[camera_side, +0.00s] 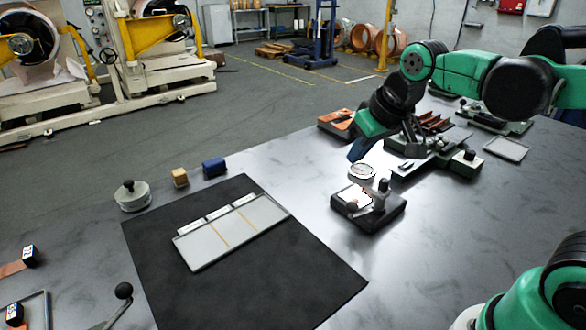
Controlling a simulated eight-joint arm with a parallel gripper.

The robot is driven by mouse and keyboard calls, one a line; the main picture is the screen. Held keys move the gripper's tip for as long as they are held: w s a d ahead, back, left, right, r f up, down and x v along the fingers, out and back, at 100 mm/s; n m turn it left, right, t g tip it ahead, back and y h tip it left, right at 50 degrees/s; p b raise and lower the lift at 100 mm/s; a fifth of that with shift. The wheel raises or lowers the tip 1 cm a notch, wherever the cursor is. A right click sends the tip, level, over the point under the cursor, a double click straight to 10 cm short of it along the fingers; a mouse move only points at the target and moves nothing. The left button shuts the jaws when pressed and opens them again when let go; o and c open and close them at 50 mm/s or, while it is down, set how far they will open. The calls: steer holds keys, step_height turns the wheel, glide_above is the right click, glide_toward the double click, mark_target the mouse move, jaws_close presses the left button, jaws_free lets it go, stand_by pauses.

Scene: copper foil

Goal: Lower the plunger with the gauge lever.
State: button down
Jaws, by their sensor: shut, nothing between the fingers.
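The thickness gauge (386,213) stands on the metal table, with a dark base and a round white-faced dial (362,171) on top. A small lever-like part with a dark knob (384,186) shows at the right of the dial. The plunger is too small to make out. A bright patch with a coppery piece lies on the base under the dial. My gripper (357,154) is shut and empty, pointing down just above and behind the dial in the picture. I cannot tell whether it touches the gauge. My wrist hides part of the area behind it.
A black mat (255,291) holds a pale three-section tray (203,252). A round weight (132,196), a tan block (180,177) and a blue block (214,167) stand behind it. Fixtures with copper strips (434,122) lie behind the gauge. Open table lies right of it.

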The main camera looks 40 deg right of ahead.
steer(key=w+d, duration=0.1)
steer(key=w+g, duration=0.1)
steer(key=shift+w+d+r+m, duration=0.35)
steer(key=shift+w+d+m, duration=0.05)
steer(key=f, duration=0.7)
steer(key=w+f, duration=0.1)
steer(key=f, duration=0.2)
steer(key=shift+w+f, duration=0.1)
steer(key=shift+f, duration=0.05)
steer(key=shift+s+f, duration=0.3)
steer(key=shift+s, duration=0.45)
